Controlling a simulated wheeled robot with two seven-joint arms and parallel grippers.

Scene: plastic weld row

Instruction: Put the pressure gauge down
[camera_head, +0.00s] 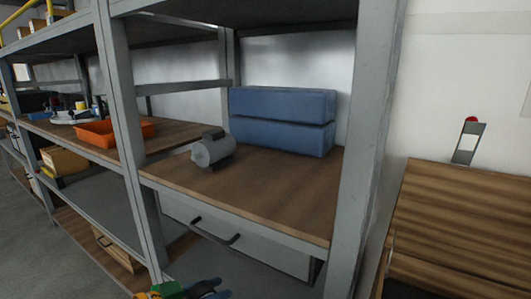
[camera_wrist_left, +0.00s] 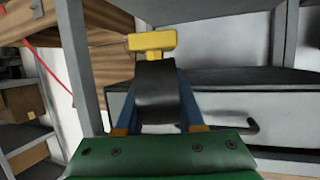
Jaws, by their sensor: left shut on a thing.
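My left gripper (camera_head: 212,290) shows at the bottom edge of the head view, low in front of the shelf rack, mostly cut off. In the left wrist view its blue fingers (camera_wrist_left: 156,100) are shut on the pressure gauge (camera_wrist_left: 154,92), a dark rounded body with a yellow T-shaped piece on top. The gauge is held up in front of a grey drawer front. Its dial face cannot be made out. My right gripper is not in view.
The wooden shelf (camera_head: 265,205) holds a grey motor-like cylinder (camera_head: 213,150) and two stacked blue blocks (camera_head: 282,122); its front right is clear. A drawer handle (camera_head: 213,230) sticks out below. An orange tray (camera_head: 100,134) lies left. A wooden table (camera_head: 455,215) stands right.

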